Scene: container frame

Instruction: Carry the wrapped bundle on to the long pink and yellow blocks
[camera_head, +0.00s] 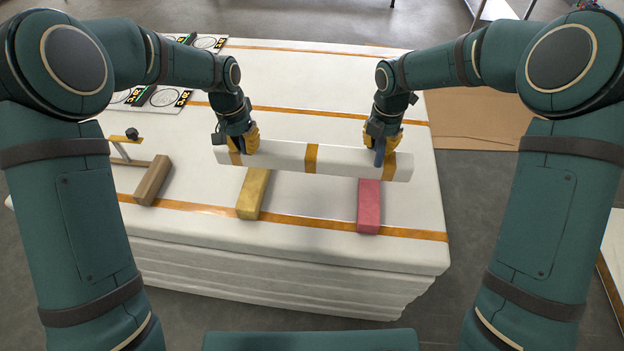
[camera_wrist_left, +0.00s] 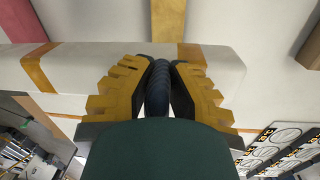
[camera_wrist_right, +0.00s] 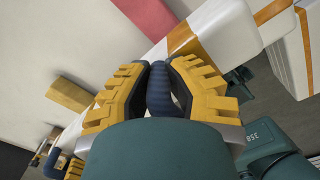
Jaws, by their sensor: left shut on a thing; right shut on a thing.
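The wrapped bundle (camera_head: 340,160) is a long white bar with orange bands, held level across the table. My left gripper (camera_head: 244,144) is shut on it near its left end, and my right gripper (camera_head: 382,146) is shut on it near its right end. The yellow block (camera_head: 252,196) and the pink block (camera_head: 369,208) lie lengthwise on the table. The bundle crosses in front of their far ends and hides them; I cannot tell whether it touches them. In the left wrist view the bundle (camera_wrist_left: 85,72) runs beneath the yellow fingers. In the right wrist view the pink block (camera_wrist_right: 147,14) shows beyond it.
The white layered table (camera_head: 330,255) has orange strips. A wooden piece (camera_head: 152,180) with a small bracket (camera_head: 124,140) sits at the left. Panels with black circles (camera_head: 165,97) lie at the back left. The middle back of the table is clear.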

